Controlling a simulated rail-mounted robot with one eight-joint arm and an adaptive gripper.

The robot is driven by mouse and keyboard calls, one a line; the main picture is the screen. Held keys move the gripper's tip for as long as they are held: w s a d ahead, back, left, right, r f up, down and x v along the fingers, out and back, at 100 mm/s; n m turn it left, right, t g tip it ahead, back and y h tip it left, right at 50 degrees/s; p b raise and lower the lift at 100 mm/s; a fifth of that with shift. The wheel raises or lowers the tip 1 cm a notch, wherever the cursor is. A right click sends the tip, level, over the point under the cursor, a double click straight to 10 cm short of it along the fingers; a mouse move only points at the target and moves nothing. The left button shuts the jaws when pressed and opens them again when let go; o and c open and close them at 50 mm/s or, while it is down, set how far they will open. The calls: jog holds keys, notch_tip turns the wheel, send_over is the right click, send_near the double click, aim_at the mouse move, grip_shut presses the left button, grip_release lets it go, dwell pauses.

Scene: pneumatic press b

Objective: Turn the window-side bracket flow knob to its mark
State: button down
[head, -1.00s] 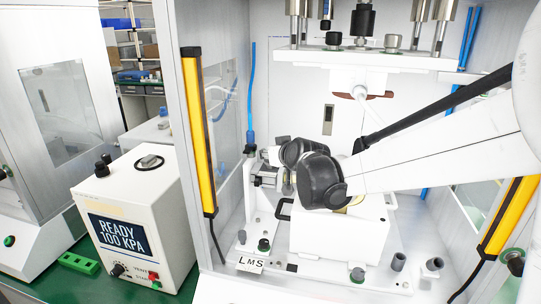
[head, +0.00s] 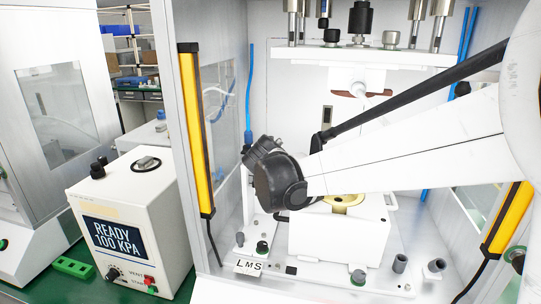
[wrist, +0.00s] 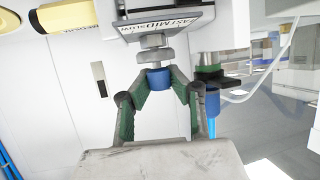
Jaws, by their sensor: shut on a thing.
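In the wrist view, the flow knob (wrist: 158,77) is a small blue cap on a metal stem with a grey collar. Above it is a scale plate (wrist: 168,22) lettered FAST, MID, SLOW. My gripper (wrist: 160,84) has its green-padded fingers closed on the blue cap from both sides. I cannot make out a pointer on the knob or where it stands against the lettering. In the head view, my dark wrist hides the knob and fingers at the left side of the press enclosure.
In the wrist view, a fitting (wrist: 210,72) with a blue tube stands close right of the fingers. In the head view, a white block (head: 335,235) with a brass ring stands right of my wrist, and a yellow light bar (head: 196,130) stands to the left.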

jog(key=shift+f+m+g+h+b, duration=0.15)
jog(key=shift+m+g+h+b, duration=0.25)
jog(key=shift+m+h, duration=1.2)
jog(key=shift+h, duration=0.4)
jog(key=c, duration=1.5)
grip_release()
jog(key=shift+c, duration=0.2)
jog(key=v, duration=1.2)
jog(key=shift+s+d, duration=0.1)
jog(key=shift+d, duration=0.05)
